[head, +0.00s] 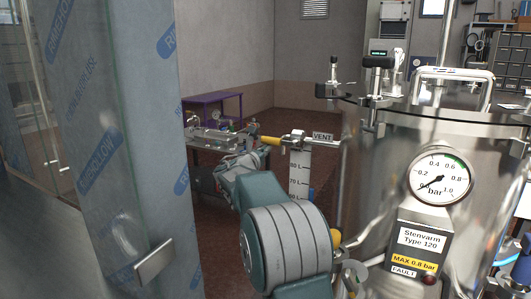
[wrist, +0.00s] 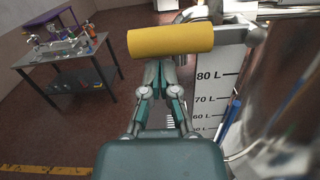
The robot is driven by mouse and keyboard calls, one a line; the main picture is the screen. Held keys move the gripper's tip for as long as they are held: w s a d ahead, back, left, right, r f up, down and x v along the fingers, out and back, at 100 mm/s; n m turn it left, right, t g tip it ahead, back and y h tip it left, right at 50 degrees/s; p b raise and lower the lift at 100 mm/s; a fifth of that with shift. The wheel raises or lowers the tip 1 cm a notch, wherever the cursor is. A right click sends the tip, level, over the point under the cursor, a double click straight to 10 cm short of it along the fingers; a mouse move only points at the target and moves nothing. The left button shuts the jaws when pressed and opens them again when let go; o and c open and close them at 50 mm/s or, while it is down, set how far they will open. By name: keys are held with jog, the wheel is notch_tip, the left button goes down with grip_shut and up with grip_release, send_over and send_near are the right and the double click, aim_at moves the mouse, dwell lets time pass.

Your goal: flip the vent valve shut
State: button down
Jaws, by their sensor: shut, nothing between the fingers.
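The vent valve's yellow handle (head: 270,140) sticks out level to the left of its metal body (head: 297,139), next to the VENT label (head: 323,136) on the tank. In the wrist view the yellow handle (wrist: 170,41) lies crosswise over the ends of my fingers, and the valve body is at its right end. My gripper (wrist: 162,70) is shut and empty, with its fingertips partly hidden by the handle. In the head view my gripper (head: 240,163) is just below and left of the handle. I cannot tell whether it touches the handle.
The steel tank (head: 380,170) with a pressure gauge (head: 440,177) fills the right. A level scale (head: 299,172) stands below the valve. A film-wrapped glass panel (head: 125,150) stands close on the left. A metal bench (wrist: 80,68) is farther back, with open floor around it.

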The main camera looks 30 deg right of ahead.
aim_at(266, 139)
jog(key=shift+r+m, duration=0.3)
jog(key=shift+m, duration=0.2)
jog(key=shift+w+a+r+m, duration=0.1)
jog(key=shift+r+m, duration=1.1)
jog(key=shift+m, duration=0.5)
jog(key=s+d+r+m+g, duration=0.1)
jog(key=s+d+r+m, duration=0.2)
jog(key=m, duration=0.9)
jog(key=shift+s+r+m, duration=0.3)
jog(key=shift+s+r, duration=0.6)
jog(key=shift+r, duration=1)
jog(key=shift+s+a, duration=0.1)
jog(key=shift+a, duration=0.05)
jog(key=v, duration=1.1)
jog(key=shift+a, duration=0.35)
